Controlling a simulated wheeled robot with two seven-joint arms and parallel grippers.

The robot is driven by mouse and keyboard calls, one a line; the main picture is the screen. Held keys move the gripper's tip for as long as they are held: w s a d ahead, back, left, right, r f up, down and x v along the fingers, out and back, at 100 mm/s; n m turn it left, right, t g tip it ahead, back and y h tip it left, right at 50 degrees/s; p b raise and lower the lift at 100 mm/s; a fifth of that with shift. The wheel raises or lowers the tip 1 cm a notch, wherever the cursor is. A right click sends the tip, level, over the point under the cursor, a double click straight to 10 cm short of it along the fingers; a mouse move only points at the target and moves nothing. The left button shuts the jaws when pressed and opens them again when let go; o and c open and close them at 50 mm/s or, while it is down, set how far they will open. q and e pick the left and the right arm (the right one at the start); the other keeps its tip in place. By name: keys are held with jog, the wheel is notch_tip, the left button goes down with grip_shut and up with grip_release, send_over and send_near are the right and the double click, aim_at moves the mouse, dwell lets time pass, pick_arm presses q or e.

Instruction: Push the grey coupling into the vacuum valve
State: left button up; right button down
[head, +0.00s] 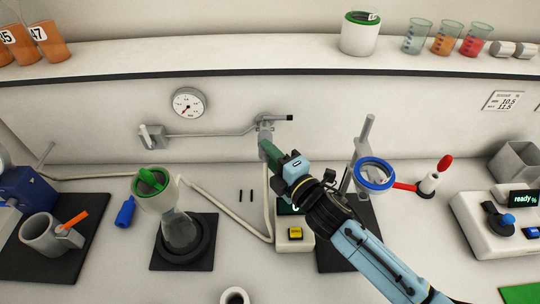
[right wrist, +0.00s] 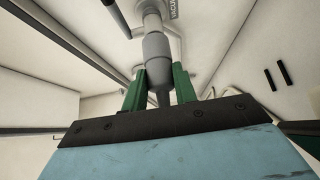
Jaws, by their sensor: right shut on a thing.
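The vacuum valve (head: 265,122) is a grey fitting with a dark-tipped lever, on the back wall at the end of a thin pipe. My right gripper (head: 270,150) is just below it. In the right wrist view its green fingers (right wrist: 159,88) are shut on the grey coupling (right wrist: 156,48). The coupling points up at the valve (right wrist: 150,8) and lines up with its narrow stem. They look to meet, but I cannot tell how deep the coupling sits. In the head view the fingers mostly hide the coupling. My left gripper is not in view.
A pale hose (head: 225,208) runs from the flask (head: 180,230) along the bench and up towards my right gripper. A box with a yellow button (head: 295,234) and a stand with a blue ring (head: 375,173) are close to my right arm. A gauge (head: 188,103) hangs left of the valve.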

jog(key=shift+w+d+r, duration=0.1)
jog(key=shift+w+r, duration=0.05)
jog(key=shift+w, duration=0.2)
dwell(0.3)
jog(key=c, duration=1.1)
grip_release()
jog(key=shift+o, duration=0.3)
jog(key=shift+w, duration=0.15)
